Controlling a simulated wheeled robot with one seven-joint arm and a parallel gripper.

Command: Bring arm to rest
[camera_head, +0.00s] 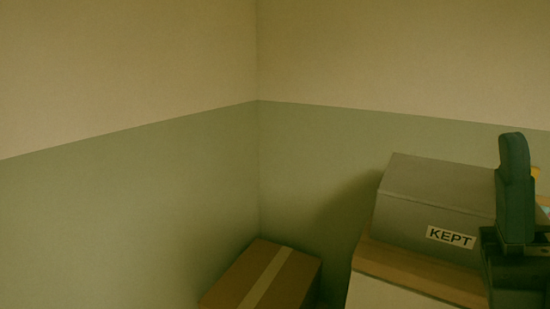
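A dark part of my arm stands upright at the right edge of the head view, with a rounded top and a wider block below it. It is in front of the right end of a grey box (432,193) and hides part of it. Whether the arm touches the box cannot be told.
The grey box bears a white label reading KEPT (451,237) and sits on a wooden-topped surface (415,272). A taped brown carton (295,279) stands low in the room corner. Small orange and blue patches show at the right edge. The left is bare wall.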

